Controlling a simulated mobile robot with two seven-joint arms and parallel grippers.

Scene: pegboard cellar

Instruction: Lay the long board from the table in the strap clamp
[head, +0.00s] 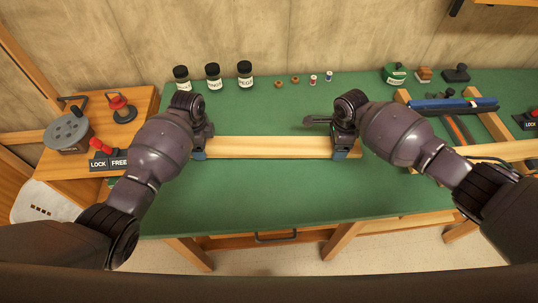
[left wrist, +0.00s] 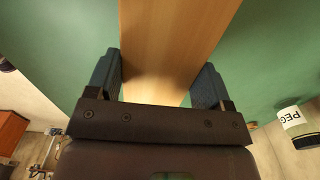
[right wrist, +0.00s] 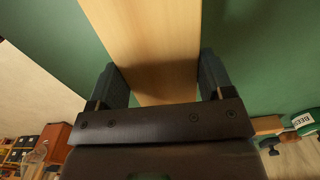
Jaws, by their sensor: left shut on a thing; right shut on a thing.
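The long board (head: 268,147) is pale wood and lies level across the middle of the head view, over the green table (head: 262,190). My left gripper (head: 199,154) is shut on its left end and my right gripper (head: 343,154) on its right end. The board runs between the fingers in the left wrist view (left wrist: 175,45) and the right wrist view (right wrist: 150,40). I cannot tell whether it touches the table. What seems to be the strap clamp, a wooden frame (head: 500,151) with dark straps and a blue bar (head: 452,104), is at the right, partly behind my right arm.
Jars (head: 213,76) and small spools (head: 313,79) stand along the table's back. A green tin (head: 395,74) and a dark block (head: 456,74) stand at the back right. A side bench (head: 125,130) at the left holds a LOCK/FREE plate (head: 108,163). The table's front middle is clear.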

